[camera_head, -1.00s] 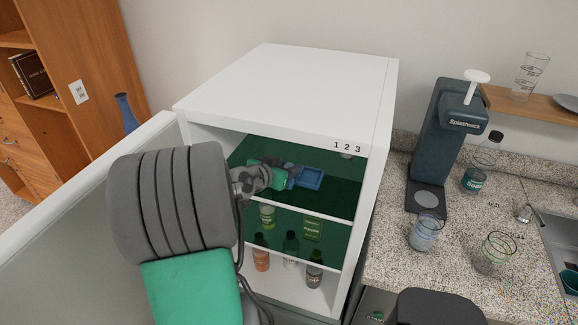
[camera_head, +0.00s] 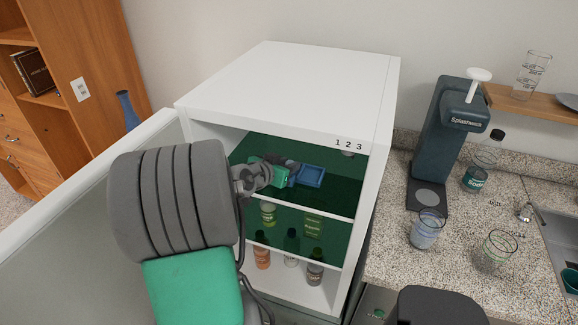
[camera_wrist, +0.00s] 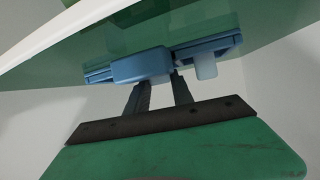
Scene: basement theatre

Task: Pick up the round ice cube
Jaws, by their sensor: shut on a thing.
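My gripper (camera_head: 289,175) reaches into the open white cabinet, just above its upper green glass shelf (camera_head: 335,195). A blue tray (camera_head: 311,177) lies there, right of the fingers. Another pale stub (camera_wrist: 205,69) shows under the tray's right part. I cannot tell whether the held piece is clear of the tray.
The cabinet door (camera_head: 60,240) stands open at left. Bottles (camera_head: 291,247) stand on the lower shelves. On the granite counter to the right are a drink machine (camera_head: 440,145), glasses (camera_head: 428,229) and a sink.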

